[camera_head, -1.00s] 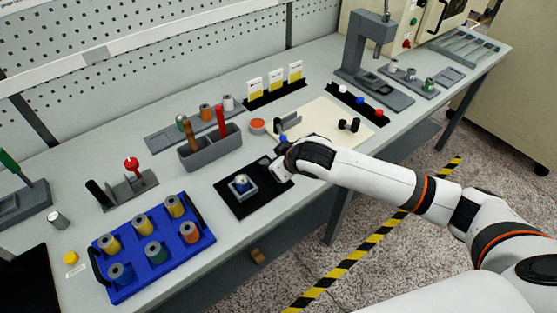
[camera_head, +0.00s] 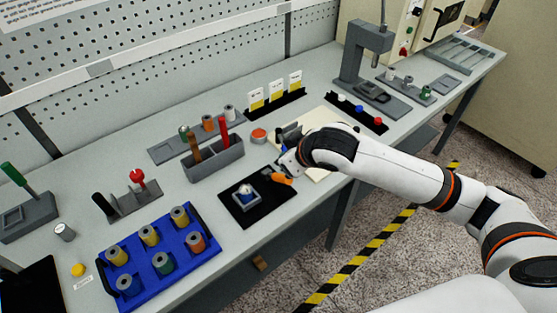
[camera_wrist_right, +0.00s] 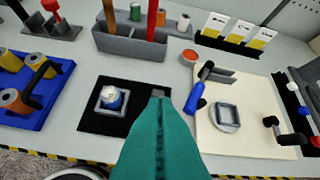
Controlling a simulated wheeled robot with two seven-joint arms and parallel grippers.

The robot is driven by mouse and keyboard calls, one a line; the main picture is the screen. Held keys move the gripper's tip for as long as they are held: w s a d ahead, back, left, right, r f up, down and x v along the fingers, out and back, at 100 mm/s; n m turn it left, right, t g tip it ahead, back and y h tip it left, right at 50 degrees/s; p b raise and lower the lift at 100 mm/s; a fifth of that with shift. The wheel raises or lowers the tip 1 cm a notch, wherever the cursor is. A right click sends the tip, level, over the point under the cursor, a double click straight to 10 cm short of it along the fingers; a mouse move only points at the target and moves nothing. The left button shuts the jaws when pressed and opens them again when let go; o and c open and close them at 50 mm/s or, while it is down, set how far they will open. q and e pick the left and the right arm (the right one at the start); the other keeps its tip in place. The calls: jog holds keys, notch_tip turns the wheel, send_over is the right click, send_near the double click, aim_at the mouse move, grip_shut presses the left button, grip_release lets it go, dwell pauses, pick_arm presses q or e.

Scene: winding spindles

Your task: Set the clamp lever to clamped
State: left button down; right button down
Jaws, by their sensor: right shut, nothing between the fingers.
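A lever with a blue handle (camera_wrist_right: 195,98) and a black pivot stands at the left edge of a cream board (camera_wrist_right: 235,140), beside a grey bracket (camera_wrist_right: 222,74). I take it for the clamp lever. In the head view the blue handle (camera_head: 281,146) shows just behind my right gripper (camera_head: 274,179). The closed fingers of that gripper show in the right wrist view (camera_wrist_right: 158,96), to the left of the handle and apart from it, holding nothing. They are over the right part of a black mat (camera_wrist_right: 90,122). My left gripper is out of view.
A blue and white spool (camera_wrist_right: 111,97) sits in a square grey holder on the mat. A grey bin (camera_head: 214,162) with tools stands behind. A blue tray (camera_head: 205,247) of spools is at left. A black-knobbed crank (camera_wrist_right: 272,128) is on the board's right side.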

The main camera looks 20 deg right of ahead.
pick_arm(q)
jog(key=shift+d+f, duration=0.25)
pick_arm(e)
jog(key=shift+s+a+r, duration=0.1)
jog(key=shift+s+r, duration=0.4)
jog(key=shift+r, duration=0.25)
